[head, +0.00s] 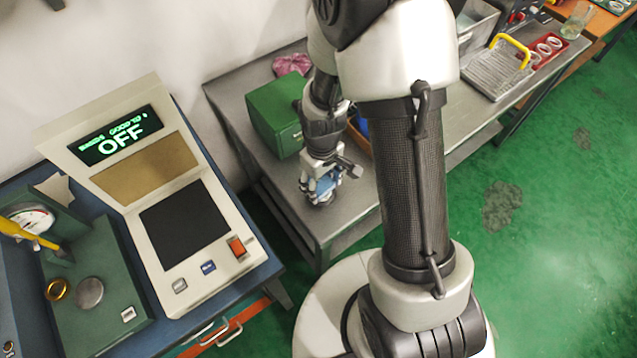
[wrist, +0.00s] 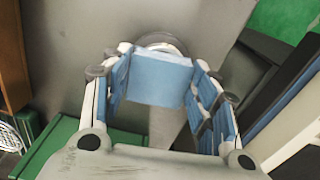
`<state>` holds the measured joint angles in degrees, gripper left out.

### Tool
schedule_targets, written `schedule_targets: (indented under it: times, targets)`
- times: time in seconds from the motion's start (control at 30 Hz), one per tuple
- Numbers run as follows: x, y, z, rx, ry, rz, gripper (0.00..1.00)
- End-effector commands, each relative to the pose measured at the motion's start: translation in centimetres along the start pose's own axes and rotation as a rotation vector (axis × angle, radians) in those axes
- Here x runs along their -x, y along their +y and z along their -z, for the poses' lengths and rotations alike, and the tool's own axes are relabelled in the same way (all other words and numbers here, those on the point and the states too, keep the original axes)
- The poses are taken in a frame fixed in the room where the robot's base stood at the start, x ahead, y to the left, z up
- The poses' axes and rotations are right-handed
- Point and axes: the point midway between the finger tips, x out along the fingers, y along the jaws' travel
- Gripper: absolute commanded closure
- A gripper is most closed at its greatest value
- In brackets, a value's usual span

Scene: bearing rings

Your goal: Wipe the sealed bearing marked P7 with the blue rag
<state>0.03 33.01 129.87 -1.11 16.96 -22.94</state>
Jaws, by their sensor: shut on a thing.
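My gripper (head: 321,190) is low over the near part of the grey metal bench. It is shut on a folded blue rag (wrist: 160,80), which shows between the fingers in the wrist view. The rag also shows as a blue patch in the head view (head: 325,185). A pale, round, ring-like bearing (wrist: 162,41) shows just past the rag's far edge, partly covered by it. The rag looks to be on or right above it; I cannot tell if they touch. No P7 mark is readable.
A green box (head: 272,118) stands on the bench behind my gripper, with a pink cloth (head: 291,64) beyond. A wire rack (head: 497,70) and a red ring tray (head: 548,50) lie far right. Left, a console (head: 165,200) reads OFF; a brass ring (head: 57,289) and silver disc (head: 89,292) lie nearby.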

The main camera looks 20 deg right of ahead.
Motion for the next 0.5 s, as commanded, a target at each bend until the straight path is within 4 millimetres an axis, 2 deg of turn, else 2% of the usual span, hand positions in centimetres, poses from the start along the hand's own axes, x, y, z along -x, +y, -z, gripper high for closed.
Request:
schedule_targets:
  times: [0.3,0.5]
  targets:
    - [-0.2,1.5,-0.2,-0.001,-0.001,0.0,0.65]
    - [-0.2,1.3,-0.3,0.001,-0.003,0.001,0.65]
